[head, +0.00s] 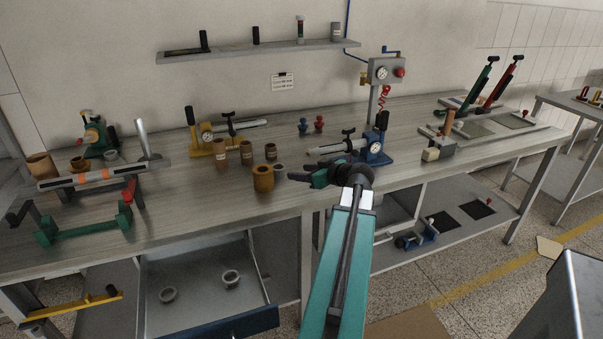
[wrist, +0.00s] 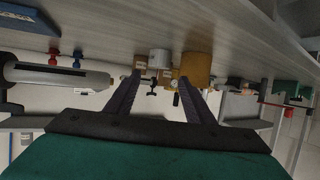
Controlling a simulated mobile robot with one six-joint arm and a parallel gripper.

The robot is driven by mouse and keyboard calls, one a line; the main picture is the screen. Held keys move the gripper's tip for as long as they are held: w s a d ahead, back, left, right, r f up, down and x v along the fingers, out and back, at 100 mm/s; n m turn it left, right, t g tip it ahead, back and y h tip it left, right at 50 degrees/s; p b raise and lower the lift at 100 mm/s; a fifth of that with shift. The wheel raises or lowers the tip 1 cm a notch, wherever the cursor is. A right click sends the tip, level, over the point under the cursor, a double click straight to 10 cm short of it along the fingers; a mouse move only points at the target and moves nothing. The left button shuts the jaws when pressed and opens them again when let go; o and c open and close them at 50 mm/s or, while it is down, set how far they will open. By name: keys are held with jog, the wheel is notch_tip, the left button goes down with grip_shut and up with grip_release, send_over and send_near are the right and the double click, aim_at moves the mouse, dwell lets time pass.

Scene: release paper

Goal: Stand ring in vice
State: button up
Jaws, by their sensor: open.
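My gripper (head: 303,170) is open and empty above the middle of the long workbench, with its fingers pointing left in the head view. In the wrist view, its two dark fingers (wrist: 157,92) stand apart. A small grey ring-like piece (head: 279,172) stands on the bench just beyond the fingertips, beside a brown cylinder (head: 263,179). In the wrist view, the grey piece (wrist: 159,59) shows between the fingers, and the brown cylinder (wrist: 197,66) lies near the right finger.
Several brown cylinders (head: 246,152) stand left of my gripper. A blue gauge tool (head: 375,148) is close behind it. A green-legged stand (head: 85,225) is at left. The bench's front middle is clear.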

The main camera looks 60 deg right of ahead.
jog(key=w+d+r+g+y+p, duration=0.1)
jog(key=w+r+g+y+p, duration=0.1)
jog(key=w+r+g+p, duration=0.5)
jog(key=r+g+p, duration=0.2)
jog(key=p, duration=0.3)
jog(key=shift+w+d, duration=0.4)
jog(key=shift+f, duration=0.2)
jog(key=p, duration=0.2)
send_over(278, 167)
jog(key=s+a, duration=0.2)
jog(key=s, duration=0.1)
jog(key=shift+f, duration=3.9)
jog(key=shift+f, duration=0.1)
jog(key=shift+p+x, duration=1.5)
jog(key=shift+x, duration=1)
